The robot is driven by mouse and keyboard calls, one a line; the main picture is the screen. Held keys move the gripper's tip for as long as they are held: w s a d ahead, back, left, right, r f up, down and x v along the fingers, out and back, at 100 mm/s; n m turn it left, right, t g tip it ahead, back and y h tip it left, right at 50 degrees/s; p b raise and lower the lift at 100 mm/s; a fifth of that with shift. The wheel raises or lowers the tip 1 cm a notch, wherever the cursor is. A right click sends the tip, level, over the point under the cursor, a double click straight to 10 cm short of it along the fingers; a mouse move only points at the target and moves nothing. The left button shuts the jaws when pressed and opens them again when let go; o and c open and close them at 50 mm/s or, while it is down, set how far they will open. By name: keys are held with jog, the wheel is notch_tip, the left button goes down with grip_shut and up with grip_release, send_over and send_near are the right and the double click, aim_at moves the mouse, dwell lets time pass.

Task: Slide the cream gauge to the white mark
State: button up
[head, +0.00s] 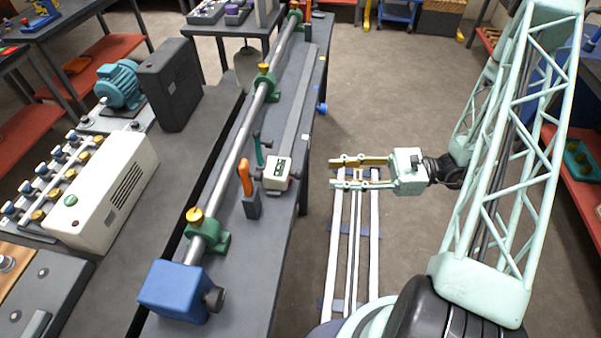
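The cream gauge (277,173) is a small block with a dark green display. It sits near the lower end of a grey flat rail (300,105) on the long dark bench. A small white patch (306,137) shows at the bench's right edge, farther up along the rail than the gauge; I cannot tell for sure that it is the white mark. My gripper (335,173) is to the right of the gauge, apart from it. Its two fingers point left with a clear, empty gap between them.
An orange-handled lever (246,178) and a green-handled one (258,150) stand just left of the gauge. A long steel shaft (245,125) in green brackets runs beside the rail, with a blue block (177,290) at its near end. Open floor (390,105) lies right of the bench.

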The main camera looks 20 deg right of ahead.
aim_at(299, 174)
jog(key=shift+d+f+m+t+h+p, duration=0.1)
jog(key=shift+d+f+m+t, duration=0.35)
jog(key=shift+f, duration=0.15)
jog(key=shift+d+f+m+t+h+p, duration=0.15)
jog(key=shift+d+f+m+t, duration=0.15)
jog(key=shift+f+m+t, duration=0.25)
jog(key=shift+d+f+m+t+h+p, duration=0.1)
jog(key=shift+d+f+m+t, duration=0.25)
jog(key=shift+f, duration=0.35)
jog(key=shift+a, duration=0.1)
jog(key=shift+b+x, duration=0.65)
jog(key=shift+x, duration=6.1)
jog(key=shift+c, duration=0.5)
